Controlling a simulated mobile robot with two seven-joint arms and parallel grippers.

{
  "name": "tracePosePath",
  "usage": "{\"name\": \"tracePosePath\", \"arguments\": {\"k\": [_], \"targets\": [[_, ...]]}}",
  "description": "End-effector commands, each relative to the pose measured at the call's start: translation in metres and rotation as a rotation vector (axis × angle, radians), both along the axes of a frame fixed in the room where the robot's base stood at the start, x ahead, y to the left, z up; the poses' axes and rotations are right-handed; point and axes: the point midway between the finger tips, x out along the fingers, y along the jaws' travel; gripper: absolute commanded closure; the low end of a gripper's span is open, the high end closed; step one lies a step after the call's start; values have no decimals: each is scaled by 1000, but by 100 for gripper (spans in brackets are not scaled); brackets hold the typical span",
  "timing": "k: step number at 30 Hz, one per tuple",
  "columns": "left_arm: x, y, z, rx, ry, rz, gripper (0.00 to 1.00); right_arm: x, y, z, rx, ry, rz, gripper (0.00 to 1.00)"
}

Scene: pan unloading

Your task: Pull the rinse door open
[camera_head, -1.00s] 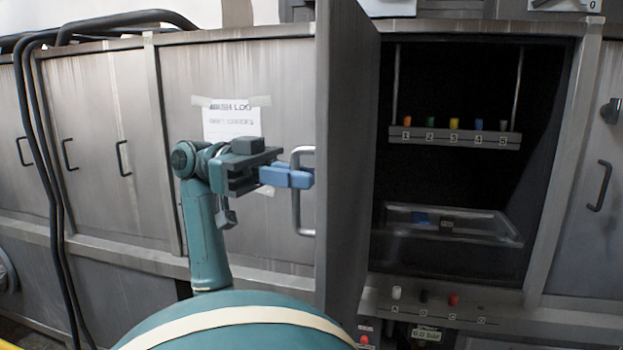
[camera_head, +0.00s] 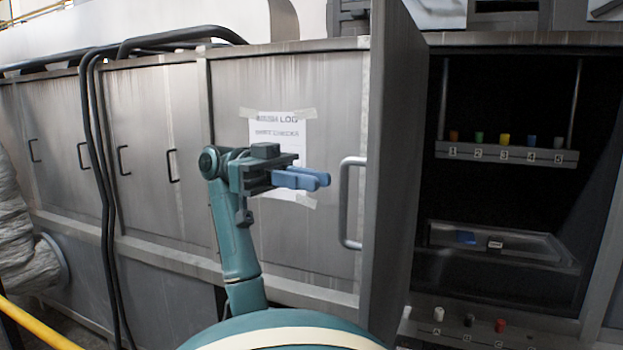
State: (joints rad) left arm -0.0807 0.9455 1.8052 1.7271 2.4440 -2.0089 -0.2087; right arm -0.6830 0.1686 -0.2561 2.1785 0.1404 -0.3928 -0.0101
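The rinse door (camera_head: 396,170) stands swung out from the cabinet front, seen nearly edge-on, with its dark inner side toward the opening. Its grey U-shaped handle (camera_head: 345,205) sticks out to the left. My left gripper (camera_head: 322,180), with blue fingers, is left of the handle and apart from it, in front of the taped paper log sheet (camera_head: 278,135). It holds nothing; the fingers overlap in this view, so their gap cannot be judged. My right gripper is not in view.
The open bay (camera_head: 510,95) to the right holds a numbered rack (camera_head: 505,153) with several coloured pieces and a clear tray (camera_head: 540,252) below. Several knobs sit on the sill under it. Black cables (camera_head: 105,200) and a yellow rail (camera_head: 35,322) are at the left.

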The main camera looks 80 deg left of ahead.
Motion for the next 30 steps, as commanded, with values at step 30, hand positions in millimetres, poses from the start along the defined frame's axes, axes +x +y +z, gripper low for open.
{"name": "tracePosePath", "arguments": {"k": [30], "targets": [[-48, 50, -1, 1, 1, 1, 84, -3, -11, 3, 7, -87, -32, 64]]}}
